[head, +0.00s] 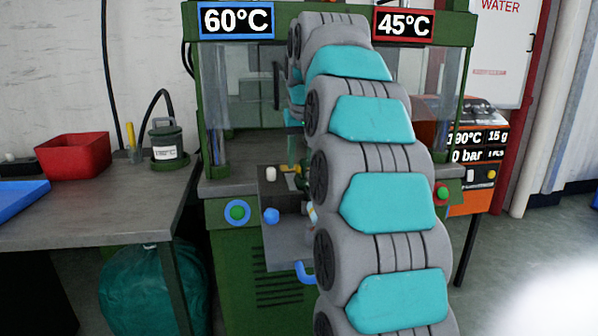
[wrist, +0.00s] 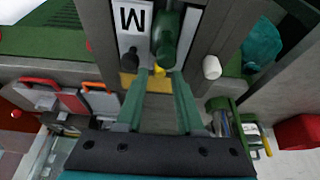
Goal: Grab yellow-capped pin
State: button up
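In the wrist view my gripper (wrist: 160,72) has two green fingers reaching up the picture, with a clear gap between the tips. A small yellow cap (wrist: 160,70) shows between or just beyond the fingertips, partly covered by a dark green cylinder (wrist: 167,38). The pin's body below the cap is hidden. I cannot tell whether the fingers touch the cap. In the head view a small yellow part (head: 290,168) shows on the machine, just left of my arm. My arm hides most of the gripper there.
A white cylinder (wrist: 212,67) is to the right. The green machine (head: 235,270) surrounds the work area. A red bin (head: 74,157) stands on the left table (head: 95,215).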

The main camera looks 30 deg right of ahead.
jog(key=shift+x, duration=0.95)
grip_shut()
